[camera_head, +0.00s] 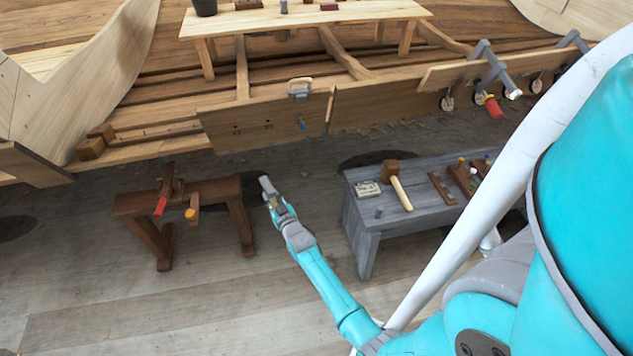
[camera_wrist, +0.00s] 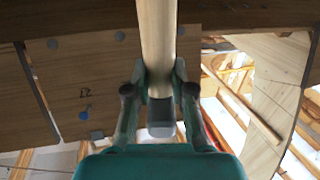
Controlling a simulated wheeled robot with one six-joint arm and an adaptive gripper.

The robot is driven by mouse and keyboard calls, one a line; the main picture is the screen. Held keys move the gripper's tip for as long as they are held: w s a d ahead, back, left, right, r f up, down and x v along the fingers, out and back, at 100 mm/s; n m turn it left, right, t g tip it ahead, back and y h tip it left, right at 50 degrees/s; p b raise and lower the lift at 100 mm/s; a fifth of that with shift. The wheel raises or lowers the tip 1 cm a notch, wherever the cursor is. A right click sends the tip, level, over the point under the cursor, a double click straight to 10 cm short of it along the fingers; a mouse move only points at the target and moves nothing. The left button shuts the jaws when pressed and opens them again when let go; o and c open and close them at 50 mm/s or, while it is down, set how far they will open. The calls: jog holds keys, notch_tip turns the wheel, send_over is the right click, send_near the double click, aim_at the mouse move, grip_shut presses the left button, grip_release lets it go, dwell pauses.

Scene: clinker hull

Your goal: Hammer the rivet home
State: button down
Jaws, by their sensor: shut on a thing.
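My gripper (camera_head: 275,203) is over the floor between the brown sawhorse and the grey bench, below the hull planking. In the wrist view my gripper (camera_wrist: 159,95) is shut around a pale round wooden handle (camera_wrist: 157,35). A grey block (camera_wrist: 161,116) sits at the handle's lower end, between the fingers. I cannot tell for sure which tool this is. The hull plank (camera_head: 262,122) has small dark marks and a blue spot (camera_head: 302,124). In the wrist view a plank carries grey round spots (camera_wrist: 120,36) and a blue spot (camera_wrist: 85,115). I cannot tell which is the rivet.
The grey bench (camera_head: 366,223) holds a wooden mallet (camera_head: 397,180) and small parts. The brown sawhorse (camera_head: 205,188) carries a red-handled tool (camera_head: 163,201). A grey clamp (camera_head: 300,91) grips the plank's top edge. Other clamps (camera_head: 492,75) hang at the right. Open floor lies in front.

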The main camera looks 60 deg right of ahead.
jog(key=s+d+r+m+h, duration=0.2)
jog(key=s+d+r+h, duration=0.4)
jog(key=s+d+r, duration=0.2)
jog(key=shift+s+d+r+m+h, duration=0.15)
jog(key=shift+s+d+m+h, duration=0.2)
jog(key=shift+s+d, duration=0.95)
jog(key=x, duration=0.9)
jog(key=v, duration=0.9)
jog(key=shift+w, duration=0.1)
